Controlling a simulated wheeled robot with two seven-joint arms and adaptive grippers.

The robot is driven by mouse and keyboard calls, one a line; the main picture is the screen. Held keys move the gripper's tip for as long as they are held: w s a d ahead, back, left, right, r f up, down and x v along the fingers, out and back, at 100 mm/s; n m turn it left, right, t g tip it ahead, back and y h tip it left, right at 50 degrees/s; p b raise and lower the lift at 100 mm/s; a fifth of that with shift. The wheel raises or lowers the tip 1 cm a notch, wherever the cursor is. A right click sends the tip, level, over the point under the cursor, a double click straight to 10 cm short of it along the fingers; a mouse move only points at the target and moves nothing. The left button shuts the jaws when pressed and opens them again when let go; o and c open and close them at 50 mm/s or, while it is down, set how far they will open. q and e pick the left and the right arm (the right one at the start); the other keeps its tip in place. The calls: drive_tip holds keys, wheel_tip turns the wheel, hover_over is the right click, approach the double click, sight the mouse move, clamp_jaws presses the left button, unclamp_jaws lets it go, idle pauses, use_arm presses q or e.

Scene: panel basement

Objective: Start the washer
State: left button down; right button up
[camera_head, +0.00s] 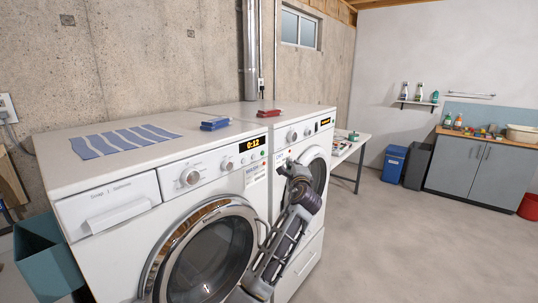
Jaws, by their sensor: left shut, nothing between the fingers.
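The washer (110,190) is the white front loader at the left. Its round chrome-rimmed door (160,255) appears shut. Its control panel has a dial (190,177), a lit display (250,144) reading 0:12, and small buttons under the display. A label on its front appears to read washer. My left arm rises from the bottom centre in front of the machines. My left gripper (288,168) is shut and empty, just right of the washer's panel, in front of the neighbouring machine. Whether it touches anything is unclear. My right gripper is out of view.
A second white machine (312,262), apparently the dryer, stands right of the washer. A striped blue cloth (125,140), a blue box (215,124) and a red item (269,113) lie on top. A teal bin (45,255) stands at left. The floor at right is open.

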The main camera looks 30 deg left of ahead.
use_arm(q)
drive_tip(key=shift+s+a+r+m+y, duration=0.1)
drive_tip(key=shift+m+y, duration=0.05)
drive_tip(key=shift+m, duration=0.6)
drive_tip(key=shift+s+a+r+m+y, duration=0.1)
drive_tip(key=shift+s+a+m, duration=0.05)
drive_tip(key=shift+m, duration=0.55)
drive_tip(key=shift+s+a+m+y, duration=0.1)
drive_tip(key=shift+m+y, duration=0.05)
drive_tip(key=shift+m, duration=0.6)
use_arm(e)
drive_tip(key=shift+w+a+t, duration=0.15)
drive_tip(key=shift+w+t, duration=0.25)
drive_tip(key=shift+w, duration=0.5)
use_arm(q)
drive_tip(key=shift+a, duration=0.1)
